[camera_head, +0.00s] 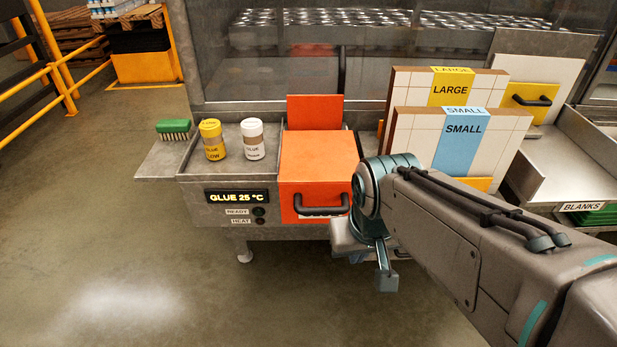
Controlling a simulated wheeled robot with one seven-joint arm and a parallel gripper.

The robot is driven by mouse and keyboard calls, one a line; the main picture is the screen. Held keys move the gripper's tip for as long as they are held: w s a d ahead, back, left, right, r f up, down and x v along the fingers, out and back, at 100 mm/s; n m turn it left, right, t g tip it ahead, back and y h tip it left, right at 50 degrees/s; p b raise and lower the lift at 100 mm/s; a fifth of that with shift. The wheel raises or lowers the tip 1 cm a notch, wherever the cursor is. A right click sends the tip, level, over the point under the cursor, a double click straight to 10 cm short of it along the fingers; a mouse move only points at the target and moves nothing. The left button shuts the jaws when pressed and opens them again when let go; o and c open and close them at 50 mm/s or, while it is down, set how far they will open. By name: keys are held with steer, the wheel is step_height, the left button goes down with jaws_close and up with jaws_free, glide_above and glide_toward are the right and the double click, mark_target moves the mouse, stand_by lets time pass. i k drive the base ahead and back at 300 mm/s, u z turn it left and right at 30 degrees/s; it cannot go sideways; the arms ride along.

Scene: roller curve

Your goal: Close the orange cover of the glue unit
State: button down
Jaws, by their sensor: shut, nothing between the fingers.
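The glue unit (190,188) is a grey metal bench with a display reading "GLUE 25 °C". Its orange cover (318,158) lies over the right part of the unit, with a black handle (322,210) at its front edge. An upright orange panel (315,110) stands behind the cover. I cannot tell whether the cover sits fully flush. My gripper (385,276) is shut and empty, pointing down to the right of the handle and apart from it. My wrist hides the cover's right front edge and part of the gripper.
A yellow-capped glue jar (212,140) and a white-capped one (252,139) stand on the unit's left top. A green brush (174,129) lies on the side shelf. The floor in front is clear.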

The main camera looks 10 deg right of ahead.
mark_target(317, 168)
steer(key=u, duration=1.55)
steer(key=k, duration=1)
steer(key=z, duration=1.15)
steer(key=i, duration=0.5)
